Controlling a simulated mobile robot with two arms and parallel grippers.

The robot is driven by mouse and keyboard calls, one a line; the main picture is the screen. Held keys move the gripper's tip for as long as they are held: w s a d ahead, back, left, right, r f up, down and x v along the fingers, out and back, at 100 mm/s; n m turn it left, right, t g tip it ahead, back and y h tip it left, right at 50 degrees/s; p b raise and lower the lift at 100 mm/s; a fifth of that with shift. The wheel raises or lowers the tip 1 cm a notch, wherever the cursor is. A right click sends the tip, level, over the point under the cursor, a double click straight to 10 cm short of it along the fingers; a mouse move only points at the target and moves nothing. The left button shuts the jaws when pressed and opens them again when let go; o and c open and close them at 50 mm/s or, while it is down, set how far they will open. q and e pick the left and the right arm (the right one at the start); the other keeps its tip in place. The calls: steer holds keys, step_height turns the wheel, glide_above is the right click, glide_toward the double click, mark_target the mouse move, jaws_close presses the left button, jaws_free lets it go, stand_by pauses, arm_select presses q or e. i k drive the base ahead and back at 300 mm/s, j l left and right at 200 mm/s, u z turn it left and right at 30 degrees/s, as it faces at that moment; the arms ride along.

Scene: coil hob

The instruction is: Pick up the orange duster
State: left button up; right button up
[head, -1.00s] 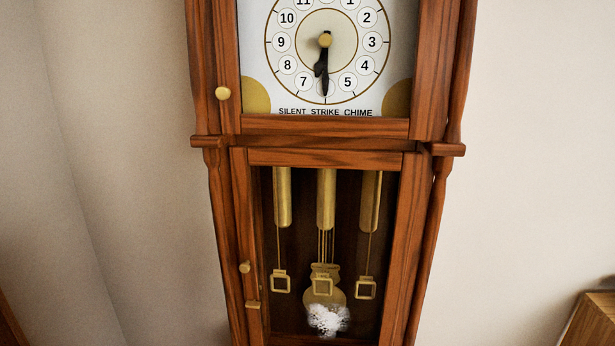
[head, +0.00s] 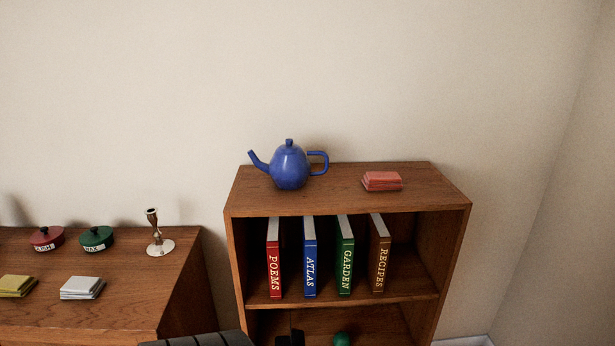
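A folded cloth of coral red to orange colour (head: 382,181) lies flat on top of the wooden bookcase (head: 345,203), right of the middle of the head view. It is the only cloth near orange in view. A folded yellow cloth (head: 16,286) and a folded pale grey cloth (head: 82,288) lie on the lower wooden cabinet (head: 130,317) at the left. Neither of my grippers can be made out in the head view.
A blue teapot (head: 290,167) stands left of the coral cloth, apart from it. Several upright books fill the upper shelf. A dark ridged shape crosses the bottom edge.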

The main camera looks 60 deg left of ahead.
mark_target(373, 181)
steer(key=u, duration=1.55)
steer(key=z, duration=1.8)
steer(key=u, duration=1.8)
